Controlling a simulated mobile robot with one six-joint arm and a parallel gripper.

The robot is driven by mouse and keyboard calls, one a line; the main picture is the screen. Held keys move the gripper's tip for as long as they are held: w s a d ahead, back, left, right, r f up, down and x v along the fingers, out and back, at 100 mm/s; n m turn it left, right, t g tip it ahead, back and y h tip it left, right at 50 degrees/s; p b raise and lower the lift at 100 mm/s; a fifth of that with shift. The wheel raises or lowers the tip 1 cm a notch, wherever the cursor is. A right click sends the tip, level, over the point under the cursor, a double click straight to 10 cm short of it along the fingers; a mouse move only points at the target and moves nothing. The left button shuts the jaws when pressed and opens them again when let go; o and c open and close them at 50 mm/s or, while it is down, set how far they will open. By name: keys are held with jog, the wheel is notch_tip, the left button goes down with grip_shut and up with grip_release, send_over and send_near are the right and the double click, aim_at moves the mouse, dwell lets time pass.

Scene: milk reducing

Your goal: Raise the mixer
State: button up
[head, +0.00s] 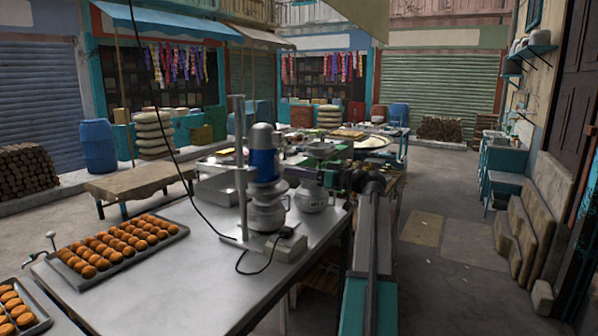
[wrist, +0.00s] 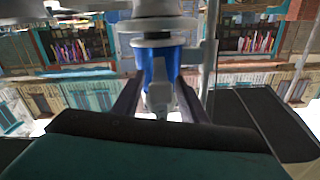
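The mixer (head: 263,162) has a blue body with a grey cap. It is upright on a pale metal stand (head: 241,190), low over a round metal pot (head: 266,214) on the steel table. In the upside-down wrist view, its blue body (wrist: 150,66) shows straight ahead between my fingers. My gripper (wrist: 158,90) is open, with one dark finger on each side of the mixer. Whether the fingers touch it cannot be told. In the head view my arm reaches in from the right, and the fingertips are hard to make out.
A second metal pot (head: 312,197) stands right of the mixer, close to my arm. A black cable (head: 240,262) lies on the steel table (head: 170,290). A tray (head: 180,231) of orange-brown round sweets sits at the left. The table's front middle is clear.

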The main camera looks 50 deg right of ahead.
grip_shut()
notch_tip(320, 180, up, 15)
jog(key=b, duration=0.2)
jog(key=shift+f, duration=0.15)
dwell(0.6)
grip_release()
jog(key=shift+f, duration=0.1)
